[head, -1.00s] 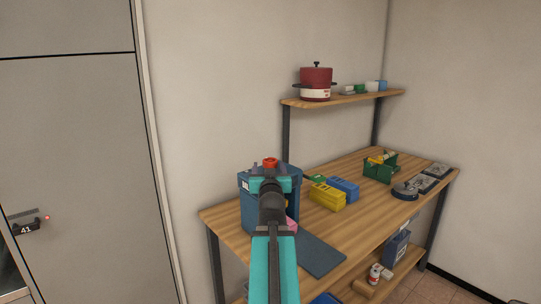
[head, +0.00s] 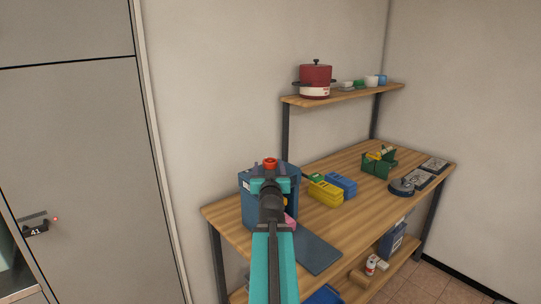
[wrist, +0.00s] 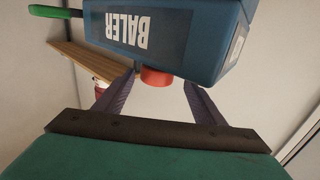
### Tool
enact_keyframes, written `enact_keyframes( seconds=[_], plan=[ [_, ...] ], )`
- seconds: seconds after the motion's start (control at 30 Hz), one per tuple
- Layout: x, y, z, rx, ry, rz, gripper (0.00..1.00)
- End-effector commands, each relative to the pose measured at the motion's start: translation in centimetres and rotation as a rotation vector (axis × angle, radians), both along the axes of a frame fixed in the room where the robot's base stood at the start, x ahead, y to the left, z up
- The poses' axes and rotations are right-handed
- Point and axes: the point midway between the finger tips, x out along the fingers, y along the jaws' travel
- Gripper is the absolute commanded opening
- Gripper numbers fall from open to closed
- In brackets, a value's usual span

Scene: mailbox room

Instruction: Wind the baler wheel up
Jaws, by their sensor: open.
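The baler (head: 256,219) is a blue box at the left end of the wooden bench in the head view, partly hidden by my arm. In the wrist view the baler (wrist: 165,30) appears upside down with white BALER lettering. A red round knob, which looks like the wheel (head: 270,162), sits on its top; the wheel (wrist: 157,78) also shows in the wrist view. A green handle (wrist: 55,11) sticks out from the baler's side. My gripper (wrist: 159,82) is open, with its fingers on either side of the wheel; contact cannot be told.
Yellow and blue boxes (head: 325,193), a green crate (head: 378,165) and a dark round object (head: 401,188) stand on the bench (head: 350,215). A red pot (head: 316,80) is on the shelf above. A grey door (head: 85,170) is at left.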

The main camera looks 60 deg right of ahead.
Motion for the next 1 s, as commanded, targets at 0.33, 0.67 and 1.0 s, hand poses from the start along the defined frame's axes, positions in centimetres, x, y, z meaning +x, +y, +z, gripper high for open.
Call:
enact_keyframes(
  seconds=[0.33, 0.67, 1.0],
  plan=[
    [-0.1, -0.2, 0.2, 0.003, 0.001, -0.009, 0.63],
    [0.0, -0.8, -0.1, 0.003, 0.001, -0.019, 0.63],
    [1.6, -3.3, -0.2, 0.004, 0.0, -0.019, 0.63]
  ],
)
